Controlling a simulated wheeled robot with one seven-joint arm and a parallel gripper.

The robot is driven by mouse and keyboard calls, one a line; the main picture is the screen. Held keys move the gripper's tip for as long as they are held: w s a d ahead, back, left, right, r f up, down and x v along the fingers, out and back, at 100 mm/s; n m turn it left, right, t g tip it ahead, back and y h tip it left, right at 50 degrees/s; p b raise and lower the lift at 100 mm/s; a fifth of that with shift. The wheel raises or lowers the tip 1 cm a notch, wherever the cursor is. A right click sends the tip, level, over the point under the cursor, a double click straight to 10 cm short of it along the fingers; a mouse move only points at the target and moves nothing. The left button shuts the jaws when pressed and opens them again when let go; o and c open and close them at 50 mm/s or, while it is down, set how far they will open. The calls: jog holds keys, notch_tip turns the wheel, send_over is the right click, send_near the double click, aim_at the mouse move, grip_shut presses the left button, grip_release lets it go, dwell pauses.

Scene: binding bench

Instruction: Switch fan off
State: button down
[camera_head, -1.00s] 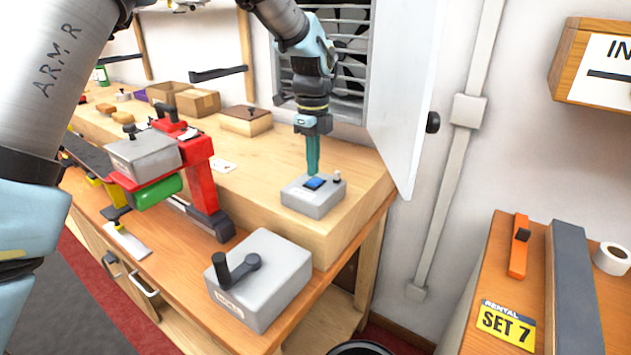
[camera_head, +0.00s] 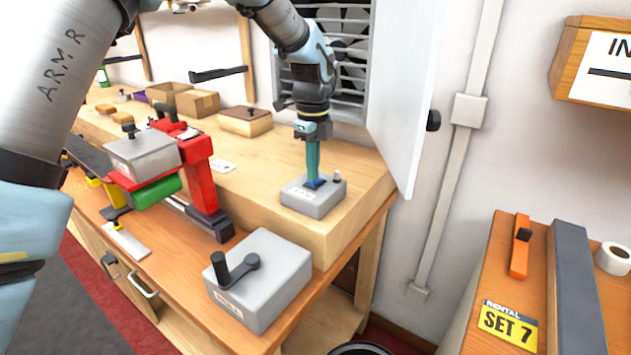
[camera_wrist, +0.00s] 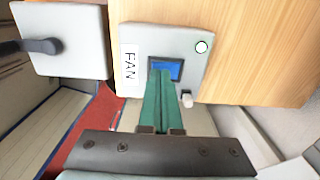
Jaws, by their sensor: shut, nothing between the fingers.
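The fan's switch box (camera_head: 309,202) is a small grey box on the raised wooden shelf of the bench, with a blue rocker (camera_wrist: 172,67) on its top. The fan (camera_head: 345,50) shows behind slats in the wall.
A grey box with a black crank (camera_head: 262,282) stands in front on the lower bench. A red press (camera_head: 200,175) stands to the left. An open white cabinet door (camera_head: 402,90) stands close on the right of my arm.

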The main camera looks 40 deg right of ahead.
jog(key=shift+f, duration=0.4)
jog(key=shift+r, duration=0.1)
jog(key=shift+r+p, duration=2.65)
jog(key=shift+r, duration=0.85)
jog(key=shift+f, duration=0.1)
